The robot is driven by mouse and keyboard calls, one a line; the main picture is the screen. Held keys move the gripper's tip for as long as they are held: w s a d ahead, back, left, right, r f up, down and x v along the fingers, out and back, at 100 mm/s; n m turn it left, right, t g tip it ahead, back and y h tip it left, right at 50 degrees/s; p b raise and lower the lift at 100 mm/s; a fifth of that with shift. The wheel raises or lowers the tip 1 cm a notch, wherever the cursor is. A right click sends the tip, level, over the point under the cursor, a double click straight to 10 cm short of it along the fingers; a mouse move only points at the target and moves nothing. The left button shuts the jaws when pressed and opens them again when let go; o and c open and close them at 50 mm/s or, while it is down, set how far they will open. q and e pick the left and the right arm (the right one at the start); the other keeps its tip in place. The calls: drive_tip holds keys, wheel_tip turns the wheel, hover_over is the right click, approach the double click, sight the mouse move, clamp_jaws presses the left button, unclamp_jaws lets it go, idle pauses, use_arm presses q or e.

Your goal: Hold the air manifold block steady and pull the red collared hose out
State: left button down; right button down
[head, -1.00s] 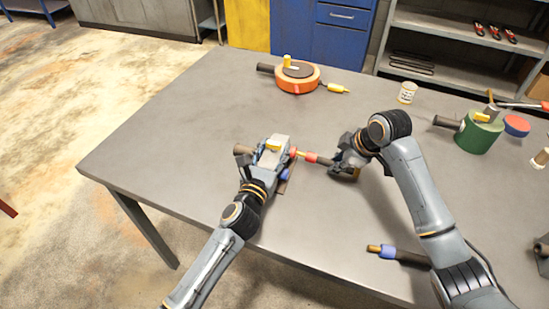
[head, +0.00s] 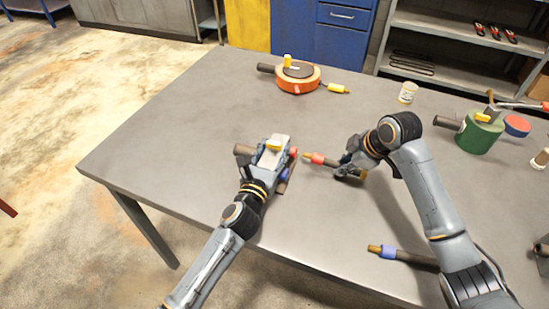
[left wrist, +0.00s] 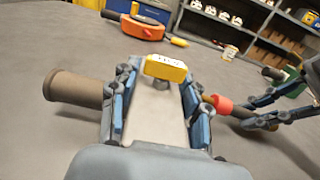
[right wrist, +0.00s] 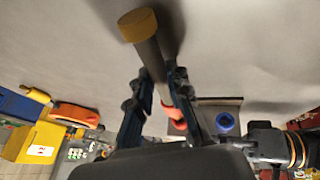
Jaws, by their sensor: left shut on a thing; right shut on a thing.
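The grey air manifold block (head: 276,158) sits on the table with a yellow tag (left wrist: 165,68) on top. My left gripper (head: 268,164) is shut on the block, one finger on each side. The block has a red-ringed port (head: 293,153) and a blue-ringed port (right wrist: 225,121) on its right side. My right gripper (head: 347,167) is shut on the dark hose with the red collar (head: 317,158). The hose's brass-coloured tip (head: 306,156) is just right of the block, with a small gap between them. The hose's tan far end (right wrist: 138,24) sticks out past my right fingers.
A blue-collared hose (head: 388,252) lies near the front edge. An orange round unit (head: 298,84) stands at the back, a small can (head: 408,92) right of it, a green cylinder (head: 478,138) at right. The table's left part is clear.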

sight(363, 172)
drive_tip(key=shift+s+d, duration=0.25)
drive_tip(key=shift+d, duration=0.75)
drive_tip(key=shift+r, duration=3.5)
drive_tip(key=shift+d, duration=0.1)
drive_tip(key=shift+s+d, duration=0.2)
drive_tip(key=shift+d, duration=0.5)
drive_tip(key=shift+s+d, duration=0.2)
drive_tip(key=shift+d, duration=0.5)
drive_tip(key=shift+f, duration=0.15)
drive_tip(key=shift+f, duration=3.85)
